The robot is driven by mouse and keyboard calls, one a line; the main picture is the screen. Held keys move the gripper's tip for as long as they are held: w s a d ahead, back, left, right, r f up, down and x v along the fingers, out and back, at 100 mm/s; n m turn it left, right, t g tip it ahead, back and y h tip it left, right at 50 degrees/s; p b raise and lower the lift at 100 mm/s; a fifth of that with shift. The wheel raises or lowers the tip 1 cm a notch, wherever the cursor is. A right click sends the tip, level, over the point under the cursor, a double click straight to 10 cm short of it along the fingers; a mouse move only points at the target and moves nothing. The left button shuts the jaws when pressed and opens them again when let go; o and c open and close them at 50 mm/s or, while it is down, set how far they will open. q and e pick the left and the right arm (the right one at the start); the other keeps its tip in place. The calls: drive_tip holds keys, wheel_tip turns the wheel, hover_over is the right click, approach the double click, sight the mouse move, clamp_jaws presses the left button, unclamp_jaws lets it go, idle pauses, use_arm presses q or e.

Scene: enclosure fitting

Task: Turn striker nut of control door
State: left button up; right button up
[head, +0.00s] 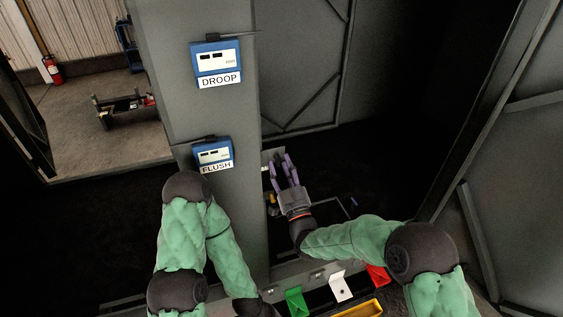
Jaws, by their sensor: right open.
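My right gripper (284,165) has purple fingers and points up the picture, beside the right edge of a grey post (222,120). Its fingers are apart, with nothing visible held between them. A small pale bracket-like part (273,157) is on the post's edge, close to the fingertips; I cannot tell whether they touch. The striker nut cannot be made out at this size. A grey braced door panel (305,60) is behind the post, and another grey panel (520,150) stands at the right; I cannot tell which is the control door. My left gripper is outside the picture.
Blue gauges labelled DROOP (217,62) and FLUSH (213,153) are on the post. A dark opening lies between post and right panel.

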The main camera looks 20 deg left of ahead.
drive_tip(key=shift+w+a+r, duration=0.2)
drive_tip(key=shift+w+a, duration=0.05)
drive_tip(key=shift+w, duration=0.1)
clamp_jaws()
